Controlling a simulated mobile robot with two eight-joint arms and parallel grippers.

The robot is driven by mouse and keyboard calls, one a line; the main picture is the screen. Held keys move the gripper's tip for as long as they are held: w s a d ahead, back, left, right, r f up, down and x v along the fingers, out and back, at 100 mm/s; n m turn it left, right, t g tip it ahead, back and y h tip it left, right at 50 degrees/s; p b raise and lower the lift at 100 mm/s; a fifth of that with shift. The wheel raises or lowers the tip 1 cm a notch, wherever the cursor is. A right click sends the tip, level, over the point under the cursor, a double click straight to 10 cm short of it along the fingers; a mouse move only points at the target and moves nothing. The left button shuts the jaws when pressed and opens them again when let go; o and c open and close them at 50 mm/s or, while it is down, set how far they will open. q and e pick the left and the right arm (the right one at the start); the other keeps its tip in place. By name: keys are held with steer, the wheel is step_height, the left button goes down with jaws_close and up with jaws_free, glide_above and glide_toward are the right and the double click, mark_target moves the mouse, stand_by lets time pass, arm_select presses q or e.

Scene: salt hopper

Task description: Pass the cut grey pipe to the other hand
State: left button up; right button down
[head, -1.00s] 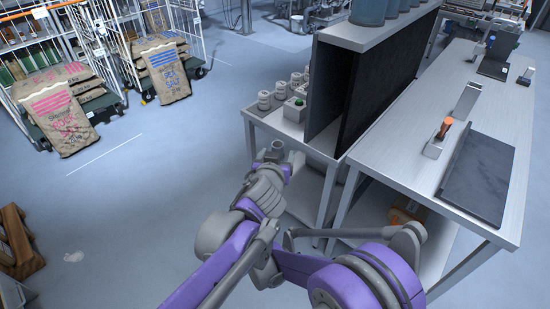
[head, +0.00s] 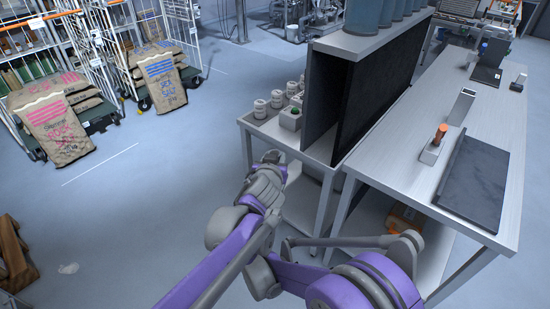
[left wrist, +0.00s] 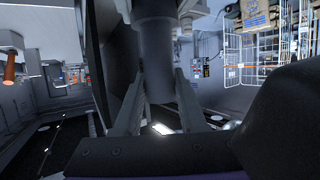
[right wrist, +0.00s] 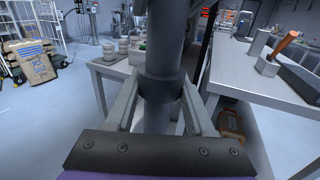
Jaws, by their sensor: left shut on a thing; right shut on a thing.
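The cut grey pipe (right wrist: 165,35) runs upright between the fingers of my right gripper (right wrist: 160,100) in the right wrist view, with a darker collar around it at the fingers. In the left wrist view the grey pipe (left wrist: 154,50) also stands between the fingers of my left gripper (left wrist: 160,100). Both grippers are shut on it. In the head view the hands overlap near the middle, and only a short grey end of the pipe (head: 273,156) shows above them. The rest of it is hidden by my arms.
A side table (head: 255,127) with several pale jars (head: 278,99) stands just beyond the hands. A dark upright panel (head: 375,95) and a long bench (head: 500,140) are at the right. Sacks on carts (head: 58,127) stand far left. Open floor (head: 150,200) lies left.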

arm_select(q)
steer(key=shift+d, duration=0.15)
jaws_close()
arm_select(e)
steer(key=shift+a, duration=0.15)
steer(key=shift+c, duration=0.9)
jaws_free()
